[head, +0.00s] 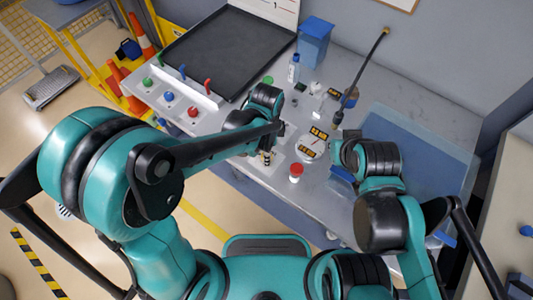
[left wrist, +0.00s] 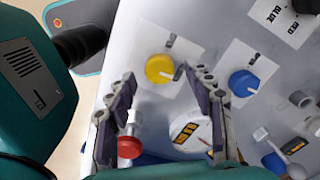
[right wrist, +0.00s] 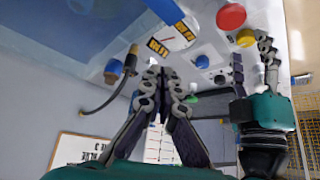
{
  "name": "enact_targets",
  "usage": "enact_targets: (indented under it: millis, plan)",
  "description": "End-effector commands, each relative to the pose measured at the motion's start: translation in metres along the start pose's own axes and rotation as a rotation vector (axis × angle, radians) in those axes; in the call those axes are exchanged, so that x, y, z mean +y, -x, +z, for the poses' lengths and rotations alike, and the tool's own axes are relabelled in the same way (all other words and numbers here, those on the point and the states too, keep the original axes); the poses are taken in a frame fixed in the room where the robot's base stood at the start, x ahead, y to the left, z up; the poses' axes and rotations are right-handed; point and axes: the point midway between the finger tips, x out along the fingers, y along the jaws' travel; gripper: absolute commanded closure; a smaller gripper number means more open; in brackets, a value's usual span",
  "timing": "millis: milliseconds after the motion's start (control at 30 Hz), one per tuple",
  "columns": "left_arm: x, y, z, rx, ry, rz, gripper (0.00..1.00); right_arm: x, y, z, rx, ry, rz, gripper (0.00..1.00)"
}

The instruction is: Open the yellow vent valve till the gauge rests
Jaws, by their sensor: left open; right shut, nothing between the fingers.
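The yellow vent valve (left wrist: 160,68) is a round knob on a white label plate in the left wrist view. It also shows in the right wrist view (right wrist: 245,38); my left arm seems to hide it in the head view. My left gripper (left wrist: 164,86) is open, its fingers spread on either side of the knob's near edge; I cannot tell whether they touch it. The gauge (head: 312,143) is a white dial with a red needle and black-and-yellow labels; one reads REST in the right wrist view (right wrist: 172,38). My right gripper (right wrist: 162,78) is shut and empty.
A red-capped item (head: 296,170) stands beside the gauge. A blue knob (left wrist: 243,83) is to the right of the yellow one. A dark tray (head: 228,52), a blue bin (head: 314,40) and a probe on a cable (right wrist: 130,62) are farther off.

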Motion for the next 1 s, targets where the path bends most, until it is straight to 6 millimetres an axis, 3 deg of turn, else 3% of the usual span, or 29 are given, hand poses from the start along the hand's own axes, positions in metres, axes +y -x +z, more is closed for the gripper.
enact_targets:
  millis: [133,467,667,1000]
  plan:
    - [0.0,-0.017,0.0,0.0,0.001,0.0,0.47,0.0,-0.006,0.004,0.0,0.0,0.0,1.0]
    - [0.0,-0.021,0.0,0.0,0.002,-0.001,0.47,0.0,-0.006,0.004,0.0,0.0,0.0,1.0]
    - [0.0,-0.02,0.0,0.0,0.002,-0.001,0.97,0.0,-0.006,0.004,0.0,0.0,0.0,1.0]
    - [0.0,-0.021,0.0,0.0,0.029,-0.001,0.97,0.0,-0.006,0.004,0.0,0.0,0.0,1.0]
